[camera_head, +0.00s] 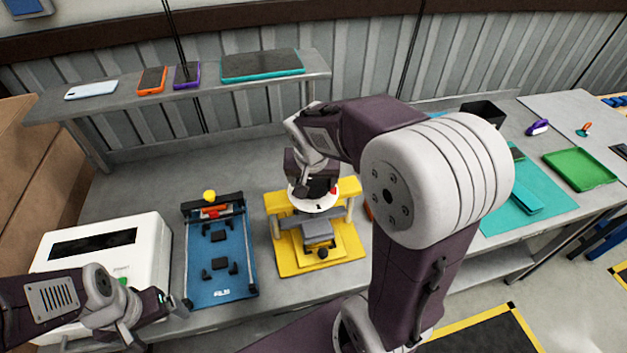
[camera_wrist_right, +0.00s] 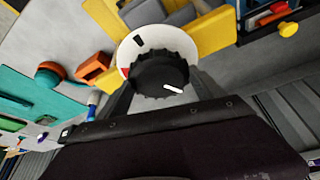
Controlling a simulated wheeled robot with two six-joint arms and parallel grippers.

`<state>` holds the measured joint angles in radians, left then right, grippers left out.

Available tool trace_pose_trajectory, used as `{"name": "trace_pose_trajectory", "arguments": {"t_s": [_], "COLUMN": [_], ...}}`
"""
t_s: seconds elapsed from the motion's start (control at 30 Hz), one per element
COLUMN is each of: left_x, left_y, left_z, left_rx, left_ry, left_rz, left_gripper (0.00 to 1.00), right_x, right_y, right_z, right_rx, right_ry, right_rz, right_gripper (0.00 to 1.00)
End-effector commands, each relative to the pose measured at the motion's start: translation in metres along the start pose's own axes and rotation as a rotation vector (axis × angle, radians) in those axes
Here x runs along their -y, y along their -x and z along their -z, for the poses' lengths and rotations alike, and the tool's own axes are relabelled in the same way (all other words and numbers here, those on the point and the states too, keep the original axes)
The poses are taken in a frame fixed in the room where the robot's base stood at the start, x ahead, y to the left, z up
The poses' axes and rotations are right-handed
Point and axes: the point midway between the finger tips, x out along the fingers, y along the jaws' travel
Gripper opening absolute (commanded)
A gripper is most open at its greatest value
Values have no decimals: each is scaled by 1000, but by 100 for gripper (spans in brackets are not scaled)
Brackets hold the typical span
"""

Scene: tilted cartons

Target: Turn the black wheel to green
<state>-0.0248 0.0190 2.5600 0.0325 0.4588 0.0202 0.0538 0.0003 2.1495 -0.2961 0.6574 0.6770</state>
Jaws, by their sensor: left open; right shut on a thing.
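The black wheel (camera_wrist_right: 160,74) is ribbed, with a white pointer line on its face, towards the lower right in the right wrist view. It sits on a white disc (camera_wrist_right: 150,36) with a black mark and a red patch on its left edge; no green shows on the visible part. The disc also shows in the head view (camera_head: 313,204), on the yellow fixture (camera_head: 283,262). My right gripper (camera_head: 318,190) is shut on the black wheel from above, and its arm partly hides it. My left gripper (camera_head: 160,318) is open and empty, in front of the white machine (camera_head: 150,245).
A blue fixture (camera_head: 203,270) with a yellow knob stands left of the yellow one. A shelf (camera_head: 215,85) with phones and a tablet runs along the back. At right lie a teal mat (camera_head: 505,212), a green tray (camera_head: 580,170) and a black box (camera_head: 484,112).

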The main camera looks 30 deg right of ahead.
Motion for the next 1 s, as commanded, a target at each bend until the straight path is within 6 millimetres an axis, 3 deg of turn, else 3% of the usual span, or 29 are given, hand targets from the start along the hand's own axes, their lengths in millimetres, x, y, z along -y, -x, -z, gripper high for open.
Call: {"name": "trace_pose_trajectory", "arguments": {"t_s": [0.43, 1.0], "left_x": [1, 0], "left_y": [-29, -27], "left_z": [-3, -3], "left_rx": [0, 0], "left_ry": [0, 0], "left_rz": [0, 0], "left_gripper": [90, 90], "right_x": [3, 6], "right_y": [-4, -2], "right_z": [-3, -1], "right_rx": [10, 14], "right_ry": [-393, -896], "right_rz": [-166, -379], "right_gripper": [37, 37]}}
